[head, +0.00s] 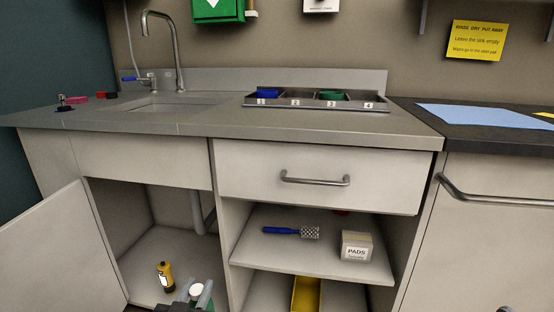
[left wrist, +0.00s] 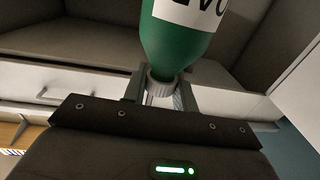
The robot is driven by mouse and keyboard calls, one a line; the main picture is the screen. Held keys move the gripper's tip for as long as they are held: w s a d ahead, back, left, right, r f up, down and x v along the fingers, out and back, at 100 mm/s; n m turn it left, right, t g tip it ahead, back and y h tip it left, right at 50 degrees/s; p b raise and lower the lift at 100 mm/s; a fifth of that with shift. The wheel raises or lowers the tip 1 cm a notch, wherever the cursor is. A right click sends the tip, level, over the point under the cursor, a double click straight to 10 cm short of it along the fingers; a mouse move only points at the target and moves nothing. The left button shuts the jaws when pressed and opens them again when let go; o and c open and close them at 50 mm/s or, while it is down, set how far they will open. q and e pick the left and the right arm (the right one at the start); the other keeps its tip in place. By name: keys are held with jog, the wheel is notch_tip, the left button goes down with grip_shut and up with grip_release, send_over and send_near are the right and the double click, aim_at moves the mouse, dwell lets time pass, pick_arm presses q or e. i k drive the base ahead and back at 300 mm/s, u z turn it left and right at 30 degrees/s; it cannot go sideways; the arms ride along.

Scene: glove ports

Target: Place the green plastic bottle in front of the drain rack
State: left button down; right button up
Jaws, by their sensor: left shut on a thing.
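The green plastic bottle (left wrist: 180,40), with a white label and a pale ribbed cap, fills the top middle of the left wrist view. My left gripper (left wrist: 162,92) is shut on it at the cap and neck. In the head view my left gripper (head: 193,296) is low at the bottom edge, before the open sink cabinet; only a little of the green bottle (head: 206,295) shows there. A long grey rack with numbered compartments (head: 285,104), likely the drain rack, lies on the counter right of the sink. My right gripper is not in view.
A blue-handled brush (head: 290,231) and PADS box (head: 356,246) are on the shelf. Rack compartments hold blue (head: 267,94) and green (head: 331,95) items. The counter strip (head: 300,129) before the rack is clear.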

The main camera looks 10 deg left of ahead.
aim_at(269, 117)
jog(key=u, duration=2.8)
jog(key=k, duration=1.85)
jog(key=z, duration=2.4)
